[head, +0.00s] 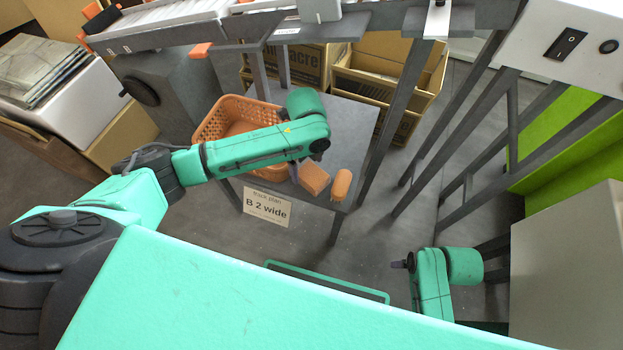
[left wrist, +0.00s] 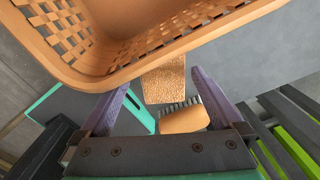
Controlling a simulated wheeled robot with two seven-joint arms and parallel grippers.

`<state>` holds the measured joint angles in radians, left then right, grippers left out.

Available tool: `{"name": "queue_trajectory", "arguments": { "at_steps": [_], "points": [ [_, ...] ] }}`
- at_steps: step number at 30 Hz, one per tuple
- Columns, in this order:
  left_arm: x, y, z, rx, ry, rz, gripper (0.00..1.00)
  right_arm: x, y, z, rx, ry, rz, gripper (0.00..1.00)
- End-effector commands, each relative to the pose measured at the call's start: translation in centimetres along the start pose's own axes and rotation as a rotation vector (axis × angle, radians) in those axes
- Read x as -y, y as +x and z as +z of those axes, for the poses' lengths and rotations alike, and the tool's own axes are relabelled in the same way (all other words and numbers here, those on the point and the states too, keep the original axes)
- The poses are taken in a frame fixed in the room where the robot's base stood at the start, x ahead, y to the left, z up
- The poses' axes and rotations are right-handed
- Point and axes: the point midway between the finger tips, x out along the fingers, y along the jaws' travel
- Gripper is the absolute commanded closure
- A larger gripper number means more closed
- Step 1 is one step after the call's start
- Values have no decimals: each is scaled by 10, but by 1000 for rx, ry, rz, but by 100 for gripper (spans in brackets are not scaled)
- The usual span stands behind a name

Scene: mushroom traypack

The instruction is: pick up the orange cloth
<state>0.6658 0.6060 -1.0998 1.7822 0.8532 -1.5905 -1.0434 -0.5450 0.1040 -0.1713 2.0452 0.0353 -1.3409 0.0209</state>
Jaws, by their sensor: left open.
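The orange cloth (head: 315,178) lies as a small folded, textured block on the grey table, in front of the orange basket. It also shows in the left wrist view (left wrist: 165,82), partly covered by the basket's rim. My left gripper (left wrist: 160,79) is open and empty. Its two purple fingers appear on either side of the cloth, with the cloth apart from them and further off.
The orange basket (head: 207,121) stands beside the cloth and fills the top of the wrist view (left wrist: 95,74). An orange-backed brush (head: 342,184) lies just right of the cloth. A sign (head: 267,207) hangs at the front edge of the grey table (head: 352,118). Cardboard boxes (head: 400,98) stand behind.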

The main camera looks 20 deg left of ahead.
Motion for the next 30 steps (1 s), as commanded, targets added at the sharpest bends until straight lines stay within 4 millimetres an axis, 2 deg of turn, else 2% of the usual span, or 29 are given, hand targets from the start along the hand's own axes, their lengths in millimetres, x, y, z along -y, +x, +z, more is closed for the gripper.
{"name": "queue_trajectory", "arguments": {
  "at_steps": [1, 3, 6, 11, 17, 27, 30],
  "points": [
    [-1, 14, 0, 0, -1, 2, 0, 1, -4, -2, -6, -2, -4, 0],
    [-1, 23, 0, 0, 0, 2, 0, 3, -16, -3, -8, -5, -8, 0],
    [-1, 27, 0, 0, 0, 1, 0, 4, -24, -4, -7, -6, -10, 0],
    [-1, 26, 0, 0, 0, 0, 0, 4, -26, -4, -7, -7, -10, 0],
    [-1, 25, 0, 0, 0, 0, 73, 4, -26, -4, -7, -7, -10, 0],
    [1, 22, -2, -1, 1, -1, 74, 4, -27, -5, -12, -6, -10, 0],
    [3, 15, -8, -2, 1, -2, 74, 2, -14, -2, -2, -3, -5, 0]
  ]
}}
